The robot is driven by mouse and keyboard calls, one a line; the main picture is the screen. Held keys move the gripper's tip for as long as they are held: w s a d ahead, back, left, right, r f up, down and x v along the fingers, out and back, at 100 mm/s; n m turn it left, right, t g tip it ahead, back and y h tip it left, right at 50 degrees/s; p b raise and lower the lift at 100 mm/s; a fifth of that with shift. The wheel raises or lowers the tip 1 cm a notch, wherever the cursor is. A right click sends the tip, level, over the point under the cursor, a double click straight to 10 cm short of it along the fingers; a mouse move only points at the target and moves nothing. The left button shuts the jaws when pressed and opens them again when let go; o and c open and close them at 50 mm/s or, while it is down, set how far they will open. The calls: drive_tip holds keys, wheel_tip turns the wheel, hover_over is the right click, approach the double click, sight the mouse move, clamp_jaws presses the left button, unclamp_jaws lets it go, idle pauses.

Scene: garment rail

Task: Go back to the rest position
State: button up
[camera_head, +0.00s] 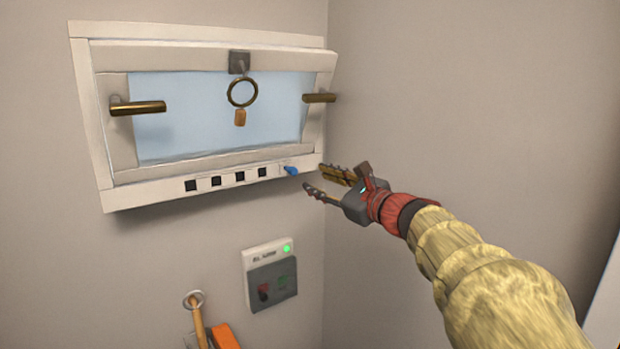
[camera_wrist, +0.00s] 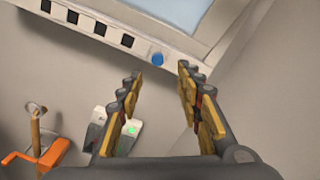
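My gripper (camera_head: 324,183) is open and empty, a short way from the lower right corner of the wall cabinet (camera_head: 150,193). Its two fingers stand apart, and in the wrist view the gripper (camera_wrist: 160,80) has nothing between its fingertips. A blue knob (camera_head: 290,171) on the cabinet's lower frame lies just left of the fingers. The knob also shows in the wrist view (camera_wrist: 157,59), beyond the fingertips and apart from them. My arm reaches in from the lower right.
The cabinet has two brass handles (camera_head: 138,107) and a ring with a tag (camera_head: 242,92) hanging at its lock. Below is an alarm box (camera_head: 271,274) with a green light. A wooden handle (camera_head: 197,320) and an orange object (camera_head: 224,337) are lower left. The right wall is bare.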

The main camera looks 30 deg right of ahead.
drive_tip(key=shift+s, duration=0.5)
